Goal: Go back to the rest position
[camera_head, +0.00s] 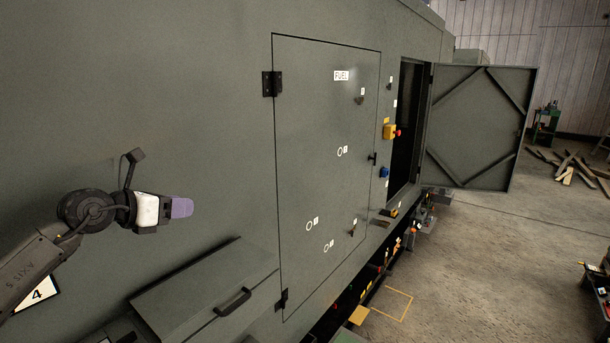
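My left gripper (182,207) is at the left of the head view, in front of the enclosure's plain grey-green wall (190,80). Its purple fingertips point right and seem to lie together, seen side-on, so I cannot tell whether there is a gap between them. No object shows in them. My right gripper is not in this view. The closed door marked FUEL (330,200) is to the right of the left gripper, with clear space between them in the picture.
A further door (475,125) stands wide open on the right, beside a dark opening. A yellow box with a red button (391,132) sits between the doors. A lidded box with a handle (205,292) juts out below my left gripper. Wooden planks (570,167) lie on the floor.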

